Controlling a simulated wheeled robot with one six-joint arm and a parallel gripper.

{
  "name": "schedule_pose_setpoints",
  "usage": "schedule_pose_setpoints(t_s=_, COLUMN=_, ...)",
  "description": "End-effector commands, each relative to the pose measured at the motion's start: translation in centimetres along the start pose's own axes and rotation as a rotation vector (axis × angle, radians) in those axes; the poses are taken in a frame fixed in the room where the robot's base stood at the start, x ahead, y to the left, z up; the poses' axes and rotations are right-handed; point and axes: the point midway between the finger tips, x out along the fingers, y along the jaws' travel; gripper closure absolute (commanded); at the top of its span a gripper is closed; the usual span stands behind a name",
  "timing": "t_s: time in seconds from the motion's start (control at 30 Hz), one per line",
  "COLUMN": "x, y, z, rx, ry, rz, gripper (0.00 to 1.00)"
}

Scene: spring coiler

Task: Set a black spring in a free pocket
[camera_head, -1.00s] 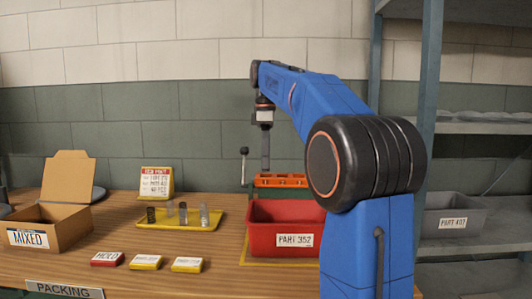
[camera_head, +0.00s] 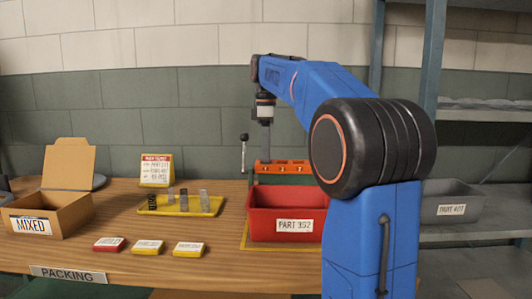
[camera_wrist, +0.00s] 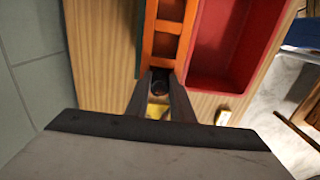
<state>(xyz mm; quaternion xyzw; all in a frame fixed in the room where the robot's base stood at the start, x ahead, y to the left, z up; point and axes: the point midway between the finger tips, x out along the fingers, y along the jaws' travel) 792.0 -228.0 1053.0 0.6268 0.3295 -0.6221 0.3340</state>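The orange rack (camera_head: 284,167) stands behind the red bin; in the wrist view, the rack (camera_wrist: 151,30) shows open pockets, and those in sight look empty. My gripper (camera_head: 265,154) is over the rack's left end in the head view. In the wrist view, my gripper (camera_wrist: 160,80) has its fingers closed in on a dark round thing, seen end-on, which looks like a black spring (camera_wrist: 160,87). It is at the rack's near end; its height above the rack is unclear. Another black spring (camera_head: 152,202) stands on the yellow tray (camera_head: 212,206) beside several grey springs (camera_head: 204,197).
A red bin (camera_head: 257,227) labelled PART 352 stands directly in front of the rack. A lever with a black knob (camera_head: 244,138) rises left of my gripper. A MIXED box (camera_head: 70,215) and small cards (camera_head: 148,247) lie left. A grey bin (camera_head: 455,212) sits on the right shelf.

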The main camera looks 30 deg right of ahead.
Motion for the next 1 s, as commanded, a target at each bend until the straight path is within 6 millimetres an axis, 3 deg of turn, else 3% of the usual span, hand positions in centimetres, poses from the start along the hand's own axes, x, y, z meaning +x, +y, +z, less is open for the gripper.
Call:
schedule_pose_setpoints(t_s=0.03, x=0.7, y=-0.1, z=0.0, rx=0.0, ry=-0.006, rz=-0.018, gripper=0.61)
schedule_pose_setpoints(t_s=0.33, x=0.2, y=0.0, z=0.0, rx=0.0, ry=-0.006, rz=-0.02, gripper=0.6)
schedule_pose_setpoints(t_s=0.7, x=-5.4, y=0.1, z=0.0, rx=0.0, ry=-0.001, rz=-0.004, gripper=0.58)
schedule_pose_setpoints(t_s=1.0, x=-7.5, y=0.0, z=0.0, rx=0.0, ry=0.0, rz=-0.001, gripper=0.58)
